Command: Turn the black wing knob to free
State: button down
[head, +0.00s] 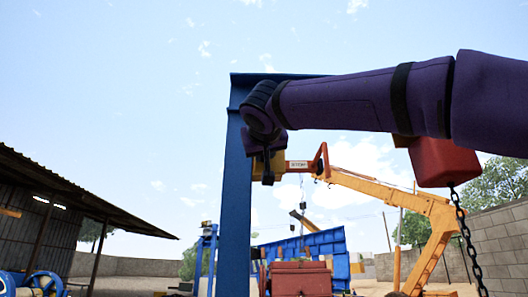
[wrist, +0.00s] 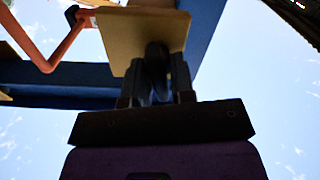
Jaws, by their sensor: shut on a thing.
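The black wing knob (wrist: 156,62) stands out from a yellow plate (wrist: 125,38) in the wrist view, dark and in shade. My gripper (wrist: 157,84) has one finger on each side of it and is shut on it. The knob's marks and exact turn cannot be made out. In the head view the yellow box (head: 276,163) sits beside the blue post, and my gripper (head: 267,168) is in front of it, mostly dark. The knob itself is hidden there behind my wrist and fingers.
A blue post (head: 234,200) with a top beam rises beside the box. An orange-red lever arm (head: 321,160) with a white label juts out right of it. A red block (head: 443,162) with a chain (head: 467,235) hangs below my arm. Open sky lies left of the post.

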jog(key=n, duration=0.3)
jog(key=shift+n, duration=0.3)
jog(key=n, duration=0.3)
jog(key=shift+a+f+n, duration=0.1)
jog(key=shift+a+n, duration=0.05)
jog(key=shift+n, duration=0.15)
jog(key=n, duration=0.3)
jog(key=shift+f+n, duration=0.1)
jog(key=shift+n, duration=0.3)
jog(key=shift+f+n, duration=0.1)
jog(key=shift+n, duration=1.8)
jog(key=shift+a, duration=0.1)
jog(key=c, duration=1.2)
grip_release()
jog(key=shift+o, duration=0.2)
jog(key=shift+s, duration=0.1)
jog(key=s, duration=1)
jog(key=shift+s+a, duration=0.15)
jog(key=shift+s, duration=0.15)
